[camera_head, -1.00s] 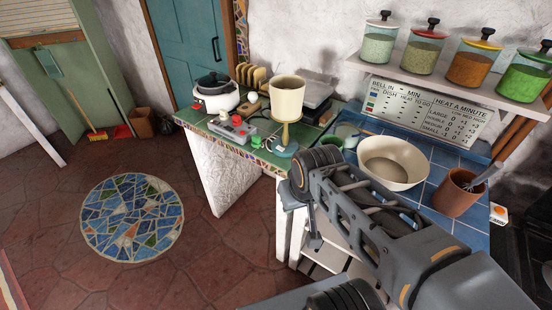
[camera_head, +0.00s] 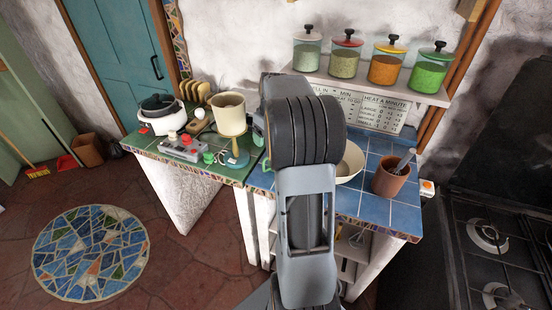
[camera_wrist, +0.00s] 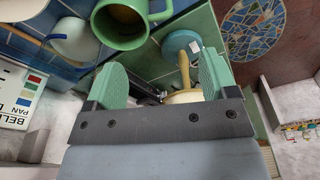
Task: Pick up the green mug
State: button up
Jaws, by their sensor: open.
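The green mug (camera_wrist: 122,24) shows at the top of the wrist view, its open mouth facing the camera and its handle on the right. The top edge cuts off part of it. My gripper (camera_wrist: 162,76) is open, with its two green fingers apart. The mug lies beyond the fingertips, nearer the left finger, and is not between them. In the head view my arm covers the gripper and I cannot make out the mug.
A lamp (camera_head: 229,115) with a cream shade stands left of my arm; its blue base (camera_wrist: 181,46) shows beyond the fingers. A white vessel (camera_wrist: 72,40) is left of the mug. A bowl (camera_head: 350,163) and brown pot (camera_head: 390,179) stand right. Jars line the shelf (camera_head: 385,88) above.

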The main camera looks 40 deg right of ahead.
aim_at(267, 159)
jog(key=f, duration=0.5)
jog(key=w+f, duration=0.1)
jog(key=f, duration=0.1)
jog(key=shift+f+p, duration=0.15)
jog(key=shift+p, duration=0.2)
jog(key=shift+w+f+p, duration=0.2)
jog(key=shift+f+p, duration=0.7)
jog(key=shift+f, duration=1.85)
jog(key=c, duration=1.3)
jog(key=shift+r, duration=0.1)
